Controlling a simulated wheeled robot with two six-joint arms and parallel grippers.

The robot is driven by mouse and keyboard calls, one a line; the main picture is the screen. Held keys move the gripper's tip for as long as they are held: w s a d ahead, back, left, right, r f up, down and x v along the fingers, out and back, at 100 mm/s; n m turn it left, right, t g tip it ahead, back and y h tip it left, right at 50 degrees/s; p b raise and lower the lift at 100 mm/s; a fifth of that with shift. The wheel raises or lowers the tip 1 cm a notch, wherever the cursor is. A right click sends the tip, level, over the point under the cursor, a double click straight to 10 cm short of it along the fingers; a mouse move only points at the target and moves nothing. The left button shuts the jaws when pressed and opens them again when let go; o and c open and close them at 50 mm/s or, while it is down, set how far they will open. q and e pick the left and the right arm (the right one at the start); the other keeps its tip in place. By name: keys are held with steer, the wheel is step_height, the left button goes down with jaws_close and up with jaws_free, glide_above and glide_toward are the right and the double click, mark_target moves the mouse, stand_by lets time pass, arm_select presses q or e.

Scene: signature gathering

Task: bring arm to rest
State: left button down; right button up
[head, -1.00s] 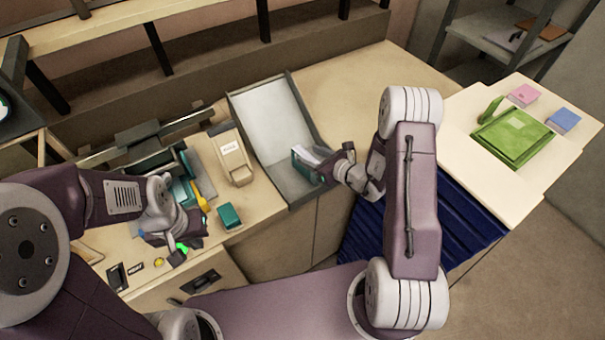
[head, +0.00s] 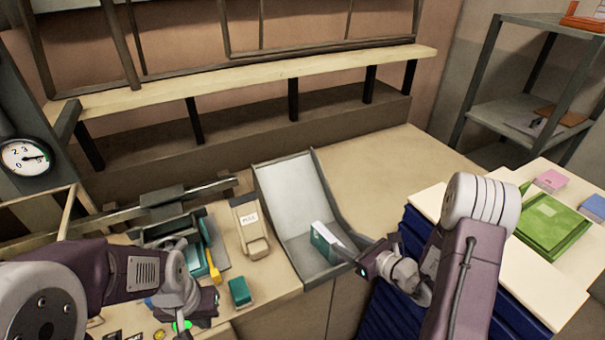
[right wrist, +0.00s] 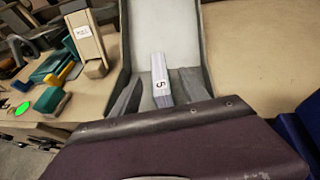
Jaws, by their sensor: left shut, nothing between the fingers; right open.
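A book block with a green cover and pale pages (head: 328,242) stands in the grey sloped tray (head: 289,200). In the right wrist view the book block (right wrist: 162,85) shows a label with a figure and stands between and beyond my open fingers. My right gripper (head: 364,266) is open and empty at the tray's right side, a little apart from the book in the head view. My left gripper (head: 196,312) is shut and empty over the left part of the bench, near a small teal block (head: 240,291).
A beige device with a label (head: 249,226) stands left of the tray. Dark machinery and a yellow-handled tool (head: 213,264) lie further left. A blue ribbed cabinet (head: 398,305) is beside my right arm. Green, pink and blue books lie on the pale right table (head: 540,285).

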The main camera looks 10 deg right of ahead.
steer(key=a+r+n+g+y+b, duration=0.1)
steer(key=a+r+n+y+b, duration=0.3)
steer(key=a, duration=0.5)
steer(key=s+a+n+g+y, duration=0.1)
steer(key=s+a+n+g, duration=0.7)
steer(key=s+a+n, duration=0.3)
steer(key=s+d+f+n+g+h+b, duration=0.1)
steer(key=s+d+f+n+g+h, duration=0.4)
steer(key=s+n, duration=0.4)
steer(key=w+d+f+n+t+h, duration=0.1)
steer(key=d+n+h, duration=0.2)
steer(key=d, duration=0.3)
steer(key=w+d+f+n+t+h, duration=0.1)
steer(key=d+f+n+t+h, duration=0.1)
steer(key=d, duration=0.5)
steer(key=shift+w+d+n+h, duration=0.15)
steer(key=shift+w+n+h, duration=0.2)
steer(key=shift+n+h, duration=0.2)
